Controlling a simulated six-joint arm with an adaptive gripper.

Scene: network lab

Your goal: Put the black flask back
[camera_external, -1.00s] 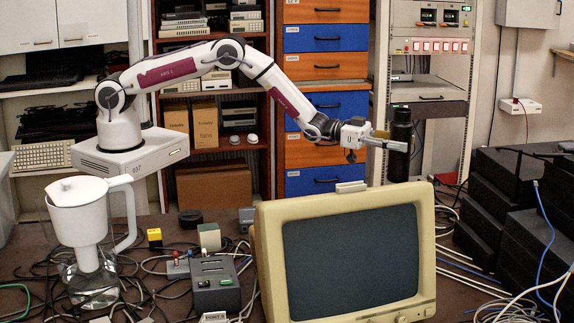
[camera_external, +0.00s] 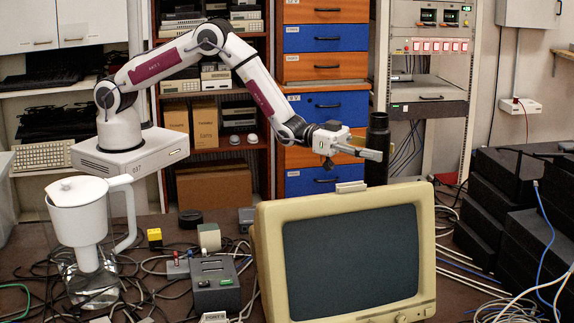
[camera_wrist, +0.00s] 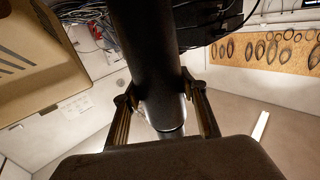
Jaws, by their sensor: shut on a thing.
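The black flask (camera_external: 377,128) is a tall dark cylinder, upright behind the right part of the monitor's top edge in the external view. My gripper (camera_external: 371,153) is shut on it around its middle, coming from the left. The flask's lower end meets the monitor's top edge in the picture, so I cannot tell what is under it. In the wrist view the flask (camera_wrist: 147,50) fills the middle, with a finger of my gripper (camera_wrist: 163,98) against each side.
The cream monitor (camera_external: 262,245) stands in front of the flask. A white filter jug (camera_external: 80,215) and a grey box (camera_external: 215,292) stand left among tangled cables. Black boxes (camera_external: 490,195) are stacked at right. Drawers (camera_external: 325,105) and a rack (camera_external: 430,110) stand behind.

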